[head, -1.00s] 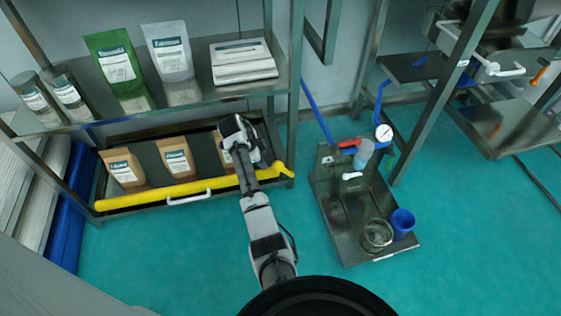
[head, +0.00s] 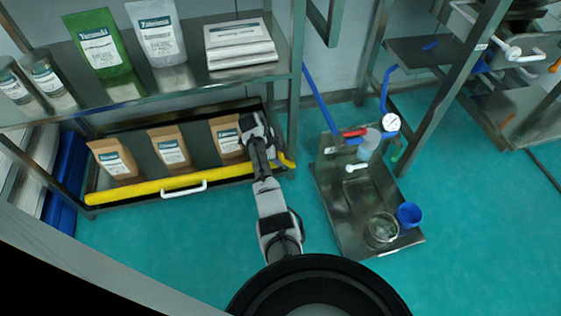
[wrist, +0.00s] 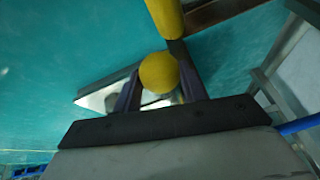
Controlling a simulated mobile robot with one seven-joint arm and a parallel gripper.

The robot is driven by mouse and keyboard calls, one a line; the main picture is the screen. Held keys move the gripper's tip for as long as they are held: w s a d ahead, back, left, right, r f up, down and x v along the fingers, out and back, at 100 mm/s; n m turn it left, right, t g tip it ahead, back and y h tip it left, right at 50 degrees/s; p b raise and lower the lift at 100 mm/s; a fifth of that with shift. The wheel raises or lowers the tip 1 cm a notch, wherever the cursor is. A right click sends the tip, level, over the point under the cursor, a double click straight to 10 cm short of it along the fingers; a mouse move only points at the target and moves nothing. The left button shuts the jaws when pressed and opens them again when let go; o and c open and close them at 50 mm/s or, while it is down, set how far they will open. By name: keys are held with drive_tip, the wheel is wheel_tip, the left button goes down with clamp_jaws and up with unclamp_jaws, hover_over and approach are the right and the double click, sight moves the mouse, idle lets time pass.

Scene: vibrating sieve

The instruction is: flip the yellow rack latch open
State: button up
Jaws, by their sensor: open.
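The yellow rack latch (head: 287,161) is at the right end of a long yellow bar (head: 165,184) along the front of the lower rack shelf. My arm partly covers where the bar meets it. In the wrist view its round yellow knob (wrist: 158,72) shows between my two fingers, with a yellow bar part (wrist: 165,16) beyond it. My gripper (wrist: 160,84) is open, one finger on each side of the knob. I cannot tell whether a finger touches it. In the head view my fingertips are hidden by my arm.
Brown pouches (head: 172,148) stand on the lower shelf behind the bar, which has a white handle (head: 184,190). The upper shelf (head: 185,91) lies above. The floor in front is clear.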

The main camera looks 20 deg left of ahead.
drive_tip(key=shift+b+x, duration=0.4)
drive_tip(key=shift+x, duration=1.3)
clamp_jaws()
